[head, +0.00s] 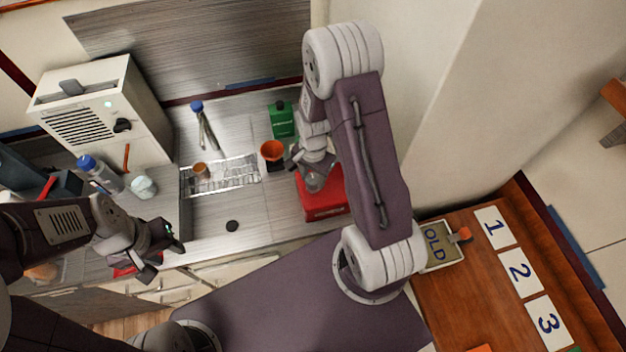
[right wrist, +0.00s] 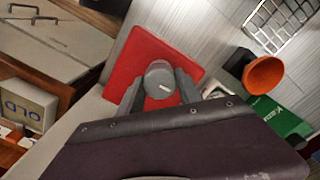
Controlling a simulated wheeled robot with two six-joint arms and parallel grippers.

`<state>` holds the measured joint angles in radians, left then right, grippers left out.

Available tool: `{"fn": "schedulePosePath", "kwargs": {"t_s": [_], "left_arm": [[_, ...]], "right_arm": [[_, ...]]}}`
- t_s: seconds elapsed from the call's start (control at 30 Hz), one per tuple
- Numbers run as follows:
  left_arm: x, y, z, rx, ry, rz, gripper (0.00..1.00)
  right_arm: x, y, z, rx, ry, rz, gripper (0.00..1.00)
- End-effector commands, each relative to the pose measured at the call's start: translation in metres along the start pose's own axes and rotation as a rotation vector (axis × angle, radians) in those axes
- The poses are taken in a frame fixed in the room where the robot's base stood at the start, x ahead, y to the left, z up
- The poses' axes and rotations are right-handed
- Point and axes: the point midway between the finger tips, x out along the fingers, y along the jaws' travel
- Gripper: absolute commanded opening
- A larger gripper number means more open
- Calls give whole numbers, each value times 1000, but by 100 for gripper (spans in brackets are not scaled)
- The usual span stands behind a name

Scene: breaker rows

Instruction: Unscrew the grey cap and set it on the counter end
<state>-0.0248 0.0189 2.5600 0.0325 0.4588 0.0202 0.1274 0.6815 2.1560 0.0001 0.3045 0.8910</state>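The grey cap (right wrist: 160,78) is round with a white mark on top. It sits over the top face of the red container (right wrist: 148,48), which stands on the counter and also shows in the head view (head: 325,205). My right gripper (right wrist: 161,82) points down at the cap, one finger on each side of it. The fingers look very close to the cap, but I cannot tell whether they press on it. In the head view the cap (head: 314,183) shows below my right gripper. My left gripper (head: 163,258) is open and empty, above the counter's front edge.
An orange funnel or cup (head: 272,151) and a green container (head: 283,120) stand behind the red container. A wooden table (head: 470,300) with numbered cards is at right.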

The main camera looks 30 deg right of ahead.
Motion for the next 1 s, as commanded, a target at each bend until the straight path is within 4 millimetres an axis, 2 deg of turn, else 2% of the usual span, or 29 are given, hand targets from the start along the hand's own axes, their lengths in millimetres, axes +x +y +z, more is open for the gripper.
{"fn": "schedulePosePath", "kwargs": {"t_s": [0.07,0.63,0.77,0.97,1.0], "left_arm": [[-2,0,0,0,0,0,40],[-16,0,-2,0,0,0,40],[-16,0,-2,0,0,0,40],[-16,0,-2,0,0,0,40],[-16,0,-2,0,0,0,40]], "right_arm": [[-1,0,0,-59,0,0,6],[-1,0,0,-1345,0,0,6],[0,0,0,-1486,1,0,6],[0,0,0,-1501,1,0,6],[0,0,0,-1500,1,0,53]]}}
